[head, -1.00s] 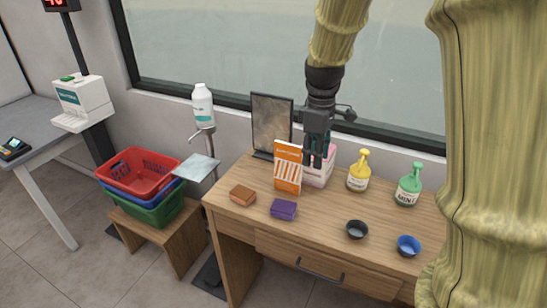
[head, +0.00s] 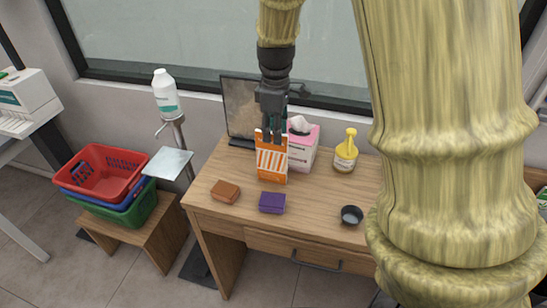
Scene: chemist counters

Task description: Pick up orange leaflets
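The orange leaflets (head: 271,161) stand upright in an orange and white holder on the wooden desk (head: 210,172), in front of the mirror and the tissue box. My gripper (head: 272,139) points down at the top edge of the leaflets, with its fingertips overlapping them in the head view. Whether the fingers touch or grip the leaflets is not clear, and the finger gap is too small to judge.
A tissue box (head: 302,148) stands right behind the leaflets, and a mirror (head: 243,107) behind to the left. An orange-brown block (head: 225,192), a purple block (head: 272,203), a black bowl (head: 351,215) and a yellow pump bottle (head: 346,152) are on the desk.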

